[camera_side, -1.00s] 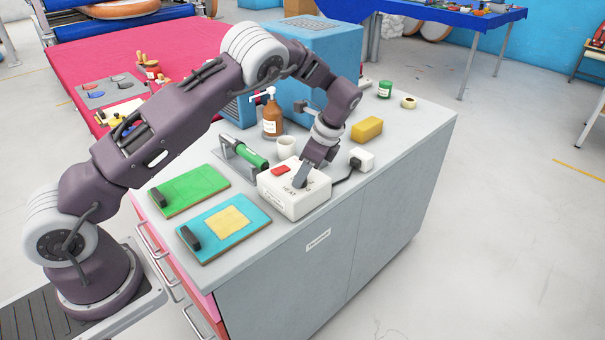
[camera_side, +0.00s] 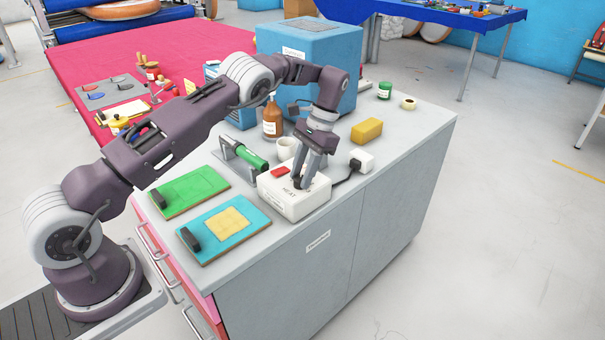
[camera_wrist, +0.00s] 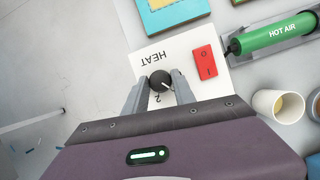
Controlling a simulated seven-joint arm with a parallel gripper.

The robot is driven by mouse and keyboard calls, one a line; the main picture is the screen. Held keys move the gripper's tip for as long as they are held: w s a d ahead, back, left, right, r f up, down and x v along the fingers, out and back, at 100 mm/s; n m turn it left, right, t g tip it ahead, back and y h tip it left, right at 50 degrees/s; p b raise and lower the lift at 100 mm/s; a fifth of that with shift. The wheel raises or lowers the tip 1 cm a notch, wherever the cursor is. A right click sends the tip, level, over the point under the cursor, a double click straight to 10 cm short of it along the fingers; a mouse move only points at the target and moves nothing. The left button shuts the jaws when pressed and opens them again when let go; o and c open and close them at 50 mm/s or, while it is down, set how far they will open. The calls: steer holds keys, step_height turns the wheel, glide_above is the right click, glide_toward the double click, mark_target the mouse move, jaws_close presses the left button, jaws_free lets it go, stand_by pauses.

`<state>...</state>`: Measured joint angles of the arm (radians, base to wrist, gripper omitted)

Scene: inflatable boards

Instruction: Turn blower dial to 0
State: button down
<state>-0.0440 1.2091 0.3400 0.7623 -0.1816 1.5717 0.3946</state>
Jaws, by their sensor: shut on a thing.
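The blower dial is a round black knob (camera_wrist: 160,80) with a light pointer line, on a white control box (camera_wrist: 200,88). The box also shows in the side view (camera_side: 285,205). It carries the word HEAT, upside down in the wrist view, and a 2 at the knob's gripper side. The pointer slants to the lower right there; other marks are hidden. My gripper (camera_wrist: 160,82) is shut on the knob, a finger on each side. In the side view my gripper (camera_side: 304,180) points down onto the box top, and its fingers mostly hide the knob.
A red switch (camera_wrist: 206,62) is on the box. A green HOT AIR tool (camera_wrist: 275,33) lies in a holder close by. A white cup (camera_side: 286,148), brown pump bottle (camera_side: 272,121), yellow block (camera_side: 367,130) and white plug block (camera_side: 362,160) stand around. Two boards lie left.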

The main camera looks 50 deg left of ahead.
steer(key=n+h, duration=0.2)
steer(key=n, duration=0.3)
steer(key=shift+a, duration=0.15)
steer(key=n, duration=0.2)
steer(key=n+t+h, duration=0.1)
steer(key=n, duration=0.2)
steer(key=shift+a+h, duration=0.1)
steer(key=shift+h, duration=0.2)
steer(key=shift+s+n+t, duration=0.1)
steer(key=shift+n+t, duration=0.2)
steer(key=c, duration=1.1)
jaws_free()
steer(key=shift+o, duration=0.2)
steer(key=v, duration=0.6)
steer(key=shift+a+r, duration=0.1)
steer(key=shift+a, duration=0.05)
steer(key=shift+a+r, duration=0.1)
steer(key=shift+r, duration=0.25)
